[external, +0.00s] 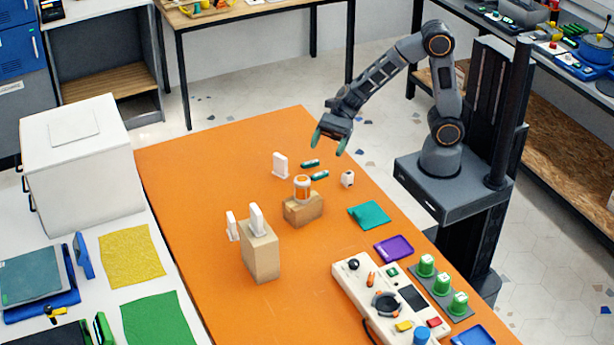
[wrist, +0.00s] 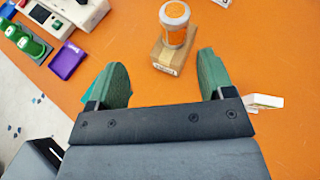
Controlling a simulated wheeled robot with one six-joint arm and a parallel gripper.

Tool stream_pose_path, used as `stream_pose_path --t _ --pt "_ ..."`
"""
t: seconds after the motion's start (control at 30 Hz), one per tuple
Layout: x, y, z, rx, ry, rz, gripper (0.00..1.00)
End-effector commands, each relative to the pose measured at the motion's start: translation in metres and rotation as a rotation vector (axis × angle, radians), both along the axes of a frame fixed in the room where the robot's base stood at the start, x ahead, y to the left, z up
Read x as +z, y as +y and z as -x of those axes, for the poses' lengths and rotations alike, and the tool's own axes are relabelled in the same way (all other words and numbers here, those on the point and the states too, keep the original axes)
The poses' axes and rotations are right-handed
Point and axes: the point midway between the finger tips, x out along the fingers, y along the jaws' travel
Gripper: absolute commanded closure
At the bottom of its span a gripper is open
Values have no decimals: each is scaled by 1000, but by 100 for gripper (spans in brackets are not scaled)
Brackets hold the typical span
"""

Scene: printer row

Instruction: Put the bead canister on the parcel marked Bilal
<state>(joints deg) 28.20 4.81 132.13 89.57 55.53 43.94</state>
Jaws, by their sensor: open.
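The bead canister (external: 302,189), orange with a white lid, stands upright on a small cardboard parcel (external: 303,213) on the orange table. In the wrist view the canister (wrist: 174,24) is on the parcel (wrist: 163,52), whose front carries a small label I cannot read. A taller cardboard parcel (external: 262,262) stands nearer the camera; no name is legible on it, so I cannot tell which is Bilal's. My gripper (external: 329,144) is open and empty, above the table's far part, apart from the canister. In the wrist view its green fingers (wrist: 163,64) are spread, with the parcel beyond them.
Another white piece (external: 280,165), two teal cylinders (external: 310,163) and a small white object (external: 347,179) lie near the canister. A control panel (external: 350,285) is at right. The table's left part is clear.

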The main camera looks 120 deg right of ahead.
Motion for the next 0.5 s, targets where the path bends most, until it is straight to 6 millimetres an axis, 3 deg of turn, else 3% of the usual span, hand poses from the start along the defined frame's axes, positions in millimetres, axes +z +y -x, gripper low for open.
stream_pose_path --t 0.23,0.33,0.5 --pt "5 76 74 672 -163 604 25" --pt "2 86 108 989 -264 891 25" --pt "4 80 147 1448 -417 1304 25"
